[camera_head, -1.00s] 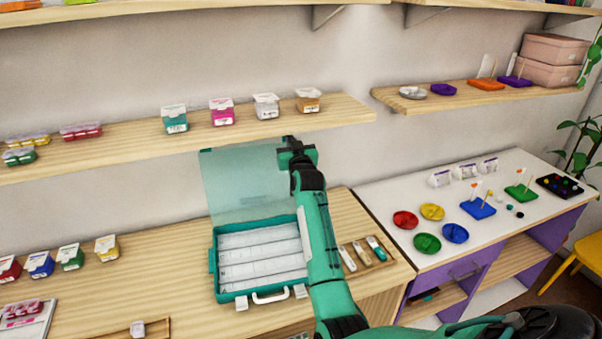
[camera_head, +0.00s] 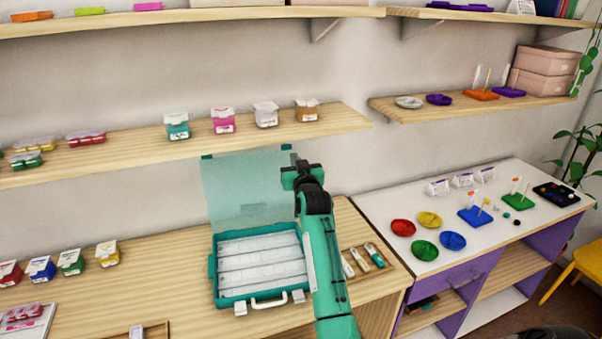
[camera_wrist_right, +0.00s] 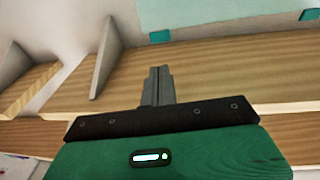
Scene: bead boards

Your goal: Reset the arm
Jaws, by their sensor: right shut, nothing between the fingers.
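My right gripper (camera_head: 293,165) is raised in front of the wall, just right of the open lid of the teal case. It is shut and empty. In the right wrist view its fingers (camera_wrist_right: 157,84) are together with nothing between them. My green right arm rises from the bottom of the head view and covers part of the desk right of the case. My left gripper is not in view.
An open teal case (camera_head: 212,282) stands on the wooden desk (camera_head: 180,290), its clear lid (camera_head: 245,185) upright. A wall shelf (camera_head: 345,119) with small boxes is above. A white-topped table (camera_head: 380,205) with coloured dishes stands right. A tool tray (camera_head: 392,270) lies beside my arm.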

